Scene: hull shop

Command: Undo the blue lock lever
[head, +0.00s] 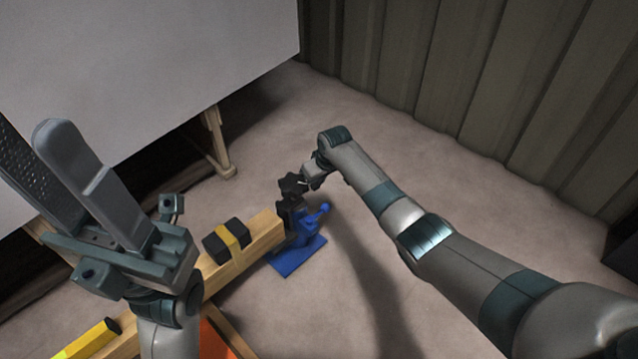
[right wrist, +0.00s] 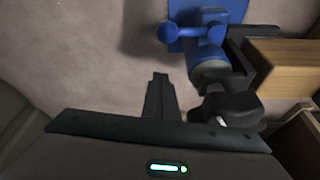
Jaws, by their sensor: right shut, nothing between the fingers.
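The blue lock lever (head: 318,215), with a ball end, is on a blue clamp stand (head: 298,258) at the end of a wooden beam. In the right wrist view the lever (right wrist: 193,32) shows near the top, its ball to the left. My right gripper (head: 302,184) is beside the clamp's black knob (head: 290,187). In the right wrist view its shut, empty fingers (right wrist: 159,80) stand left of the knob (right wrist: 233,108) and apart from the lever. My left gripper (head: 28,135) is open and empty at the lower left.
A wooden beam (head: 262,231) runs from the clamp to lower left, carrying a black block with a yellow band (head: 228,241). A large pale panel (head: 150,60) on wooden legs fills the upper left. A ribbed wall (head: 430,60) stands behind. Floor right of the clamp is clear.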

